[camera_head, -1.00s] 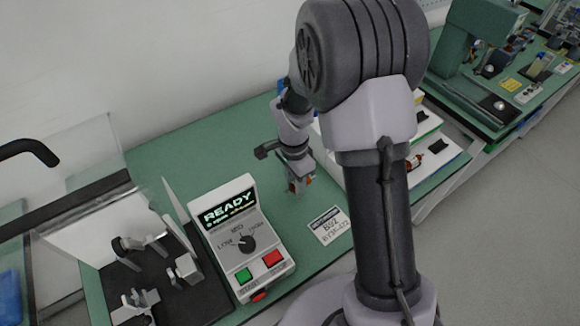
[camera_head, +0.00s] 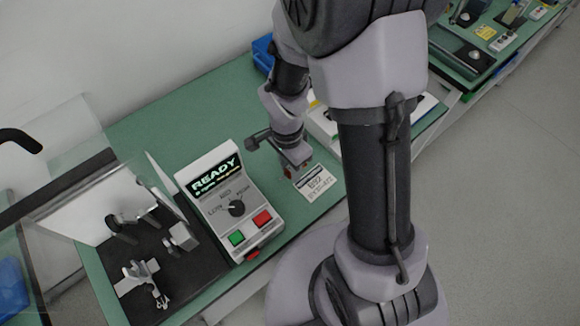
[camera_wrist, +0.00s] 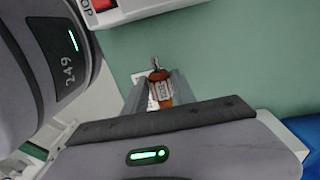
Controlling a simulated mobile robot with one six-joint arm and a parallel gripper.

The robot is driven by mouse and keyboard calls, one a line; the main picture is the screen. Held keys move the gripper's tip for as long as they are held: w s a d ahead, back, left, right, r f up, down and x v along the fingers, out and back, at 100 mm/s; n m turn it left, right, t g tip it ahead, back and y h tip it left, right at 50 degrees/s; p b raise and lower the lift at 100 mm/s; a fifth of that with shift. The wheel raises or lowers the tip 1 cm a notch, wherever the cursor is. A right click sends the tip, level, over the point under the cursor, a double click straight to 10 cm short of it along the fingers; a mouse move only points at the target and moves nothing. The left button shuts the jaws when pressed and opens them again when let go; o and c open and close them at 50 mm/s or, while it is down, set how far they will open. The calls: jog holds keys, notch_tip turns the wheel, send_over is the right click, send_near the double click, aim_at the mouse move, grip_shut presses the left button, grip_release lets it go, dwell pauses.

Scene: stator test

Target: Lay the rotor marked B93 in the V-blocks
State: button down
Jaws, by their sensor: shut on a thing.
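My gripper (camera_head: 296,170) is low over the green bench, by the upper left corner of a white label card (camera_head: 320,184). In the wrist view, my gripper (camera_wrist: 158,88) is shut on a rotor (camera_wrist: 160,90) with a copper-orange body, a pale band and a thin metal shaft pointing away. The marking on the rotor is too small to read. The grey V-blocks (camera_head: 182,237) stand on a black plate (camera_head: 196,268) at the lower left, away from my gripper. No rotor shows lying in them.
A test console (camera_head: 226,200) showing READY, with a knob and green and red buttons, stands between my gripper and the V-blocks. A clear guard (camera_head: 60,150) is raised behind the black plate. A blue bin (camera_head: 263,52) sits at the back. Bench between console and wall is clear.

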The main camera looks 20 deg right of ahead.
notch_tip(320, 180, up, 4)
jog(key=shift+f+p, duration=0.2)
jog(key=shift+p, duration=0.8)
jog(key=shift+f, duration=0.15)
